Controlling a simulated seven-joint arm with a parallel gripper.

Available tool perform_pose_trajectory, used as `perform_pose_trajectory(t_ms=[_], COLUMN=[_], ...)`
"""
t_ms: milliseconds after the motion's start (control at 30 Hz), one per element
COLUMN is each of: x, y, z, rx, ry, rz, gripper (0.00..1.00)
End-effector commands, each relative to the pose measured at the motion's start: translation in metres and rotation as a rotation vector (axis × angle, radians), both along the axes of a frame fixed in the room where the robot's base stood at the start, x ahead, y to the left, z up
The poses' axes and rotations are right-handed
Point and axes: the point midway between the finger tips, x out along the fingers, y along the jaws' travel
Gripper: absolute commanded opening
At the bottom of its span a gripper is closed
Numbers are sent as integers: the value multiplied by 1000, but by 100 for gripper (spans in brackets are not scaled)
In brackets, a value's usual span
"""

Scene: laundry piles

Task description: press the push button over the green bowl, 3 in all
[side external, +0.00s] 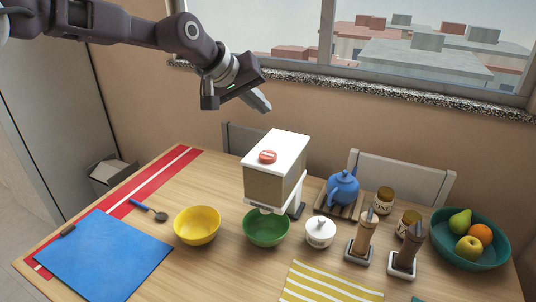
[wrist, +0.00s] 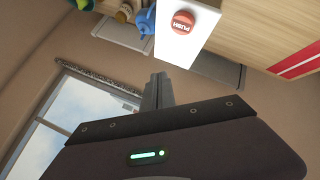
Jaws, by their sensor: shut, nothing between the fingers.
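A white-topped dispenser box (side external: 272,183) stands on the table with a red push button (side external: 268,156) on its top. The button also shows in the wrist view (wrist: 183,21), marked PUSH. The green bowl (side external: 266,228) sits on the table under the dispenser's front; its inside is partly hidden by the dispenser. My gripper (side external: 262,103) is shut and empty, in the air above and behind the dispenser, apart from the button. Its closed fingers also show in the wrist view (wrist: 157,92).
A yellow bowl (side external: 197,225) stands left of the green bowl, and a white lidded pot (side external: 320,232) right of it. A blue teapot (side external: 343,187), grinders and a teal fruit bowl (side external: 487,258) stand further right. A blue mat (side external: 103,256) lies at the left.

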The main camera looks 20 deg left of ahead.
Motion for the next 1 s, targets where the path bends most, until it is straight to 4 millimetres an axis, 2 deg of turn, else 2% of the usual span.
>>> perform_pose_trajectory(t_ms=[133,533,1000], x=[11,12,11], y=[-6,-5,-5], z=[-8,-14,-79], rx=[-18,-18,-18], ry=[-3,-2,-1], rz=[10,11,10], gripper=[0,0,0])
